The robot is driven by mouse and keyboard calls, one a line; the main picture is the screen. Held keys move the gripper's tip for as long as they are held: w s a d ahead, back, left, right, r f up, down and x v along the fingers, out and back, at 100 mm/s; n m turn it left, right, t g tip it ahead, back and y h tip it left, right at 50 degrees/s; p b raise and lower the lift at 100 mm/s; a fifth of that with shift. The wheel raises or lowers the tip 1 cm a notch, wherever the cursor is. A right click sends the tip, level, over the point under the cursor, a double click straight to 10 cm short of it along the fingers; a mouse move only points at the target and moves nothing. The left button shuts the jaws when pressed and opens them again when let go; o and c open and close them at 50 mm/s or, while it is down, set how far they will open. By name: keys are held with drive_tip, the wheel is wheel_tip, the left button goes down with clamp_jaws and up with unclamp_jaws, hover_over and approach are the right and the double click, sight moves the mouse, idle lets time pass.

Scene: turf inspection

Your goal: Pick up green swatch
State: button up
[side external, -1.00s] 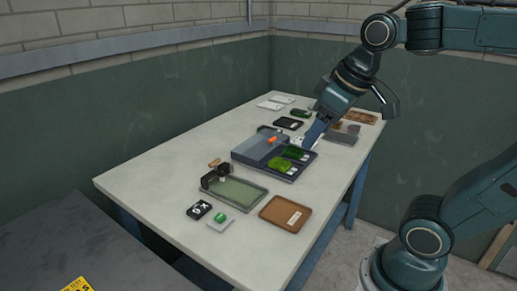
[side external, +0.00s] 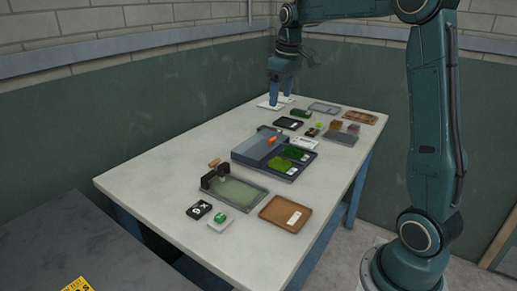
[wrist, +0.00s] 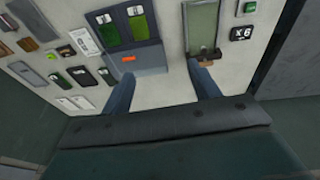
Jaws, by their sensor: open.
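A much smaller bright green piece (side external: 319,125) lies farther back. My gripper (side external: 281,95) is open and empty over the far end of the table, well away from the tray. In the wrist view its fingers (wrist: 162,70) spread with nothing between them.
A blue-grey block (side external: 258,149) with an orange piece (side external: 272,140) adjoins the swatches. A green-bottomed tray (side external: 235,192) with a dark clamp and a brown tray (side external: 285,213) stand nearer. Several small samples fill the far end. The table's left side (side external: 170,165) is clear.

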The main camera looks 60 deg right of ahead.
drive_tip(key=w+d+f+g, duration=0.1)
drive_tip(key=w+d+f, duration=0.35)
drive_tip(key=d, duration=0.45)
drive_tip(key=g+y, duration=0.1)
hover_over(295, 149)
wheel_tip(295, 149, down, 9)
drive_tip(key=shift+w+a+f, duration=0.1)
drive_tip(key=shift+f, duration=4.35)
drive_tip(key=shift+f, duration=0.1)
drive_tip(key=shift+f, duration=2.5)
drive_tip(key=shift+c, duration=0.2)
drive_tip(key=c, duration=0.7)
